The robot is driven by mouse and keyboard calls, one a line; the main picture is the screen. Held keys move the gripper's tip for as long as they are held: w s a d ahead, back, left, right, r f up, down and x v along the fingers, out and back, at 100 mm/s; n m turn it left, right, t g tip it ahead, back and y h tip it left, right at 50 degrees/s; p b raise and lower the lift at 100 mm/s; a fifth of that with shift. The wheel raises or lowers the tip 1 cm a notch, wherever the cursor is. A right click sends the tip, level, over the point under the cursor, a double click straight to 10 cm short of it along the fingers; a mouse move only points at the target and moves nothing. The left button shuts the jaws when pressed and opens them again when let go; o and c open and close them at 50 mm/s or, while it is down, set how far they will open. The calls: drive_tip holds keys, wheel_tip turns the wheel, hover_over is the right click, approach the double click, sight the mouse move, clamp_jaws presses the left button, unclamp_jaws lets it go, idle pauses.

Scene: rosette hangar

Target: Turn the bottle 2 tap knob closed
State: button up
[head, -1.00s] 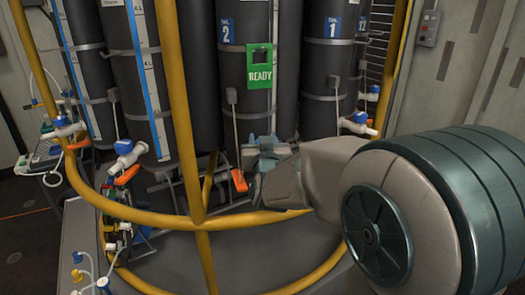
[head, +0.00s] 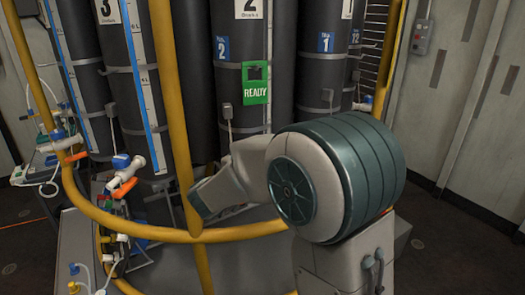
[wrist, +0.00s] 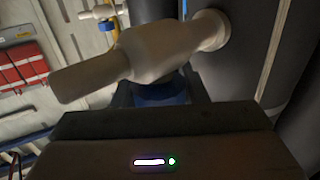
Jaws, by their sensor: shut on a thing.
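Bottle 2 (head: 230,85) is a tall dark cylinder with a blue "2" label, in the middle of the head view. Its tap is hidden behind my arm there. In the wrist view a white tap body (wrist: 155,50) runs across the upper middle, joined to a dark cylinder at right. The blue tap knob (wrist: 160,93) is below the tap body, partly hidden by my gripper. My gripper (wrist: 160,88) has one finger on each side of the blue knob and is shut on it. The head view does not show my fingers.
A yellow rail (head: 120,222) curves in front of the bottles, with an upright post (head: 170,90) close to my arm. Another white tap (head: 125,172) with a blue knob and orange part hangs left. A green READY tag (head: 255,92) hangs on bottle 2.

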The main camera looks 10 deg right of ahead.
drive_tip(key=shift+r+m+g+h, duration=0.15)
drive_tip(key=shift+m+g+h, duration=0.45)
drive_tip(key=shift+g, duration=0.1)
drive_tip(key=shift+d+p, duration=0.1)
drive_tip(key=shift+p, duration=0.2)
drive_tip(key=o, duration=1)
drive_tip(key=v, duration=1.4)
drive_tip(key=shift+w+b, duration=0.1)
drive_tip(key=shift+b, duration=0.2)
